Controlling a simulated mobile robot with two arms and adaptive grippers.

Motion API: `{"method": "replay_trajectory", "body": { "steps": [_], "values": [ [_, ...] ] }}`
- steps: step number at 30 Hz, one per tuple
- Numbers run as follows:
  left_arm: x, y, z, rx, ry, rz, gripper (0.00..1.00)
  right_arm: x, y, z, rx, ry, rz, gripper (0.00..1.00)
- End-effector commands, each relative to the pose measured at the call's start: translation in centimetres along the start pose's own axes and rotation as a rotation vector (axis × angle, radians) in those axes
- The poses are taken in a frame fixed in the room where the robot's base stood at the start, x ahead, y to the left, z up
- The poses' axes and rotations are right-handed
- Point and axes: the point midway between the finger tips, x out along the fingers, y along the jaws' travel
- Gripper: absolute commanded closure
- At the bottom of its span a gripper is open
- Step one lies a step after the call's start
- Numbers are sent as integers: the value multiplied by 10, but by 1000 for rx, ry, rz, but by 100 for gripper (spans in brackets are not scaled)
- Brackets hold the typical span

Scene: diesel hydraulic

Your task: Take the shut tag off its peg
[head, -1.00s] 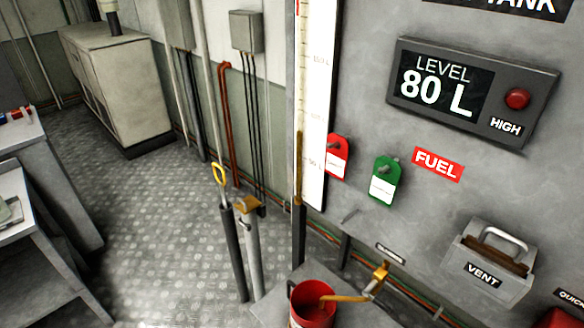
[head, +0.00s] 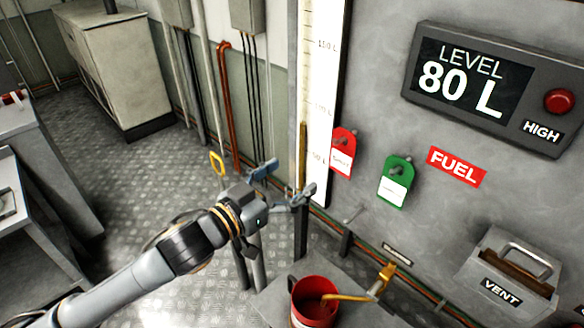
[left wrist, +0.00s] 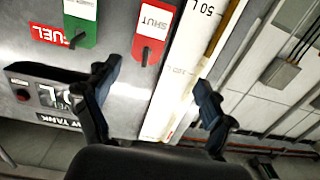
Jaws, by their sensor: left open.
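The shut tag (head: 343,158) is red with a white label and hangs on a peg on the grey tank panel, just right of the level scale. In the left wrist view the shut tag (left wrist: 154,22) reads SHUT, with its peg (left wrist: 145,55) sticking out. A green tag (head: 394,188) hangs on another peg to its right. My left gripper (head: 287,184) is open and empty, left of and below the shut tag in the head view, apart from it. Its two fingers (left wrist: 157,82) also show in the left wrist view. My right gripper is not in view.
The white level scale (head: 321,100) stands beside the shut tag. A red bucket (head: 314,302) is below, under a yellow-handled tap (head: 386,275). The vent box (head: 508,272) and level display (head: 470,85) are at the right. Upright pipes stand behind my gripper.

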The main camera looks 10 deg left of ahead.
Motion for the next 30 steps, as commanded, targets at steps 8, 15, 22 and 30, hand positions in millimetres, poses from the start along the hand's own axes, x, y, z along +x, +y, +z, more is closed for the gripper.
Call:
{"method": "replay_trajectory", "body": {
  "steps": [8,15,22,30],
  "values": [
    [4,16,-21,-1,27,35,17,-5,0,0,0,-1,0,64],
    [48,17,-24,0,28,35,17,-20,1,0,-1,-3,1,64],
    [92,18,-24,0,26,34,17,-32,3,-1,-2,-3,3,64],
    [125,20,-23,1,26,35,17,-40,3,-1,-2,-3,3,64]
  ]
}}
